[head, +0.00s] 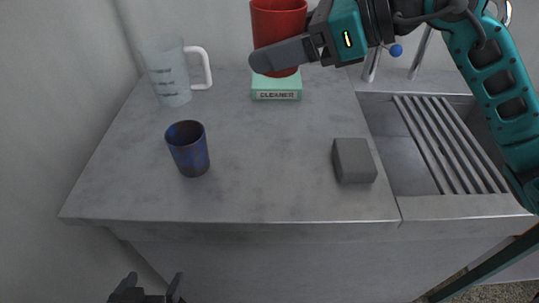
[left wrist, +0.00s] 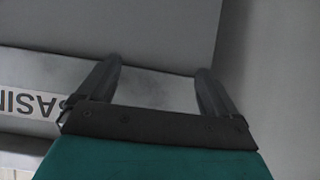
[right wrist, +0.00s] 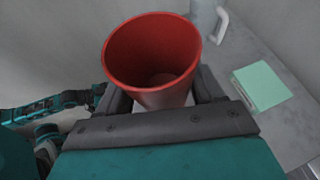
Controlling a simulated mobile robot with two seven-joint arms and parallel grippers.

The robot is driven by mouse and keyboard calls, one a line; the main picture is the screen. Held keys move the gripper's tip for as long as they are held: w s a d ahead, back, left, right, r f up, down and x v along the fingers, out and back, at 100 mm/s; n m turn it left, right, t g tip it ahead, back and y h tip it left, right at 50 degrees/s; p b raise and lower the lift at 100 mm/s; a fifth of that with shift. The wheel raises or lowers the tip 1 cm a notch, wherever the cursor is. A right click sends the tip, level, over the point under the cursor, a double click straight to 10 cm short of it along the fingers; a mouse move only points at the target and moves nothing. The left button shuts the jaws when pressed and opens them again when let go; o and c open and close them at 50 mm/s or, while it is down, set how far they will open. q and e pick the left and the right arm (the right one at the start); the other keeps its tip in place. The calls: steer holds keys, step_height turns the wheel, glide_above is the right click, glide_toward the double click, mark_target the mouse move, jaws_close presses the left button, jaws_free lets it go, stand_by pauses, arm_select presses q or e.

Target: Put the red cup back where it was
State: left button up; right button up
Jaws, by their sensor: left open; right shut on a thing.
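The red cup (head: 277,22) is at the top middle of the head view, in front of the box marked CLEANER from this angle. My right gripper (head: 277,58) is shut on it, with a finger across its lower part. In the right wrist view the red cup (right wrist: 152,55) is upright, its open mouth facing the camera and its inside empty. It sits between the fingers of my right gripper (right wrist: 163,98). My left gripper (head: 147,290) is low at the front left, below the counter edge. It is open and empty in the left wrist view (left wrist: 158,88).
A mint-green CLEANER box (head: 276,88) stands at the back of the grey counter (head: 270,190). A clear measuring jug (head: 170,75) is at the back left, a blue cup (head: 187,148) in front of it. A grey block (head: 354,160) lies by the ribbed drainer (head: 450,145). The counter's middle is clear.

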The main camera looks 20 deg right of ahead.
steer(key=b, duration=0.3)
glide_above(277, 164)
step_height(277, 164, down, 15)
steer(key=shift+r, duration=0.1)
step_height(277, 164, down, 4)
steer(key=shift+r+b, duration=0.1)
steer(key=shift+b, duration=0.25)
arm_select(q)
steer(key=f, duration=0.1)
steer(key=d+f, duration=0.1)
steer(key=shift+w+f, duration=0.15)
steer(key=shift+f, duration=0.15)
arm_select(e)
steer(key=shift+f, duration=0.4)
steer(key=shift+f, duration=0.15)
arm_select(q)
steer(key=shift+f, duration=0.15)
arm_select(e)
steer(key=o, duration=1.3)
